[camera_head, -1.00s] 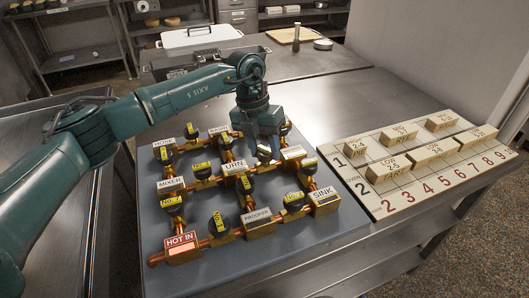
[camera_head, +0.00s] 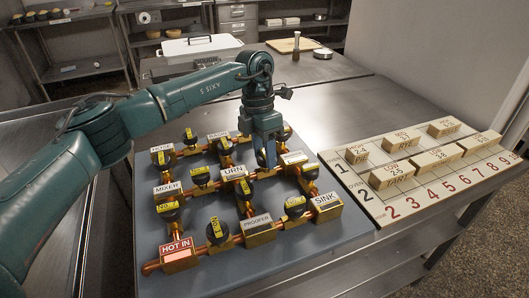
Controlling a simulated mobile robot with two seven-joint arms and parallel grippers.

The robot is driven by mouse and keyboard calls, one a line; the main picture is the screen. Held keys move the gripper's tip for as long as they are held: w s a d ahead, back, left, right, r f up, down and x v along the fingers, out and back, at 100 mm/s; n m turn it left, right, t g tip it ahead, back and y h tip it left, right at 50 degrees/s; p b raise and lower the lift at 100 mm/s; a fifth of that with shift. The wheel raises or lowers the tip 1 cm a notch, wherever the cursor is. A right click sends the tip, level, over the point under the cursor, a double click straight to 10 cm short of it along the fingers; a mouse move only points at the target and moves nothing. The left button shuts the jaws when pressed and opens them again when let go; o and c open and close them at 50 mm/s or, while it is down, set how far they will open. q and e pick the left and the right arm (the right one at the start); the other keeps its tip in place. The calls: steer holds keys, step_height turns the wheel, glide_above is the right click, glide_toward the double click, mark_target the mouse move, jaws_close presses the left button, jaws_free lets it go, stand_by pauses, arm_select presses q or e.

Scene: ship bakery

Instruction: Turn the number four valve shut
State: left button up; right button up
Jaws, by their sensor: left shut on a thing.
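A board of copper pipes carries several black valve knobs with yellow tags, such as the knob (camera_head: 217,231) beside the red HOT IN block (camera_head: 177,250). The tag numbers are too small to read, so I cannot tell which is number four. My left gripper (camera_head: 265,164) points down over the pipe between the URN block (camera_head: 234,172) and the white-labelled block (camera_head: 293,158) to its right. It is shut on a valve knob there, which the fingers mostly hide. My right gripper is out of view.
Other labelled blocks stand close around: MIXER (camera_head: 167,189), PROOFER (camera_head: 258,229) and SINK (camera_head: 326,205). A numbered oven board (camera_head: 380,208) with several wooden blocks lies to the right. A white lidded pan (camera_head: 200,48) sits on the back counter.

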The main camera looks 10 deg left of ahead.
arm_select(q)
steer(key=shift+w+a+r, duration=0.1)
steer(key=shift+w+a, duration=0.05)
steer(key=shift+a, duration=0.1)
steer(key=o, duration=0.8)
steer(key=shift+o, duration=0.5)
steer(key=shift+d, duration=0.1)
steer(key=v, duration=1.3)
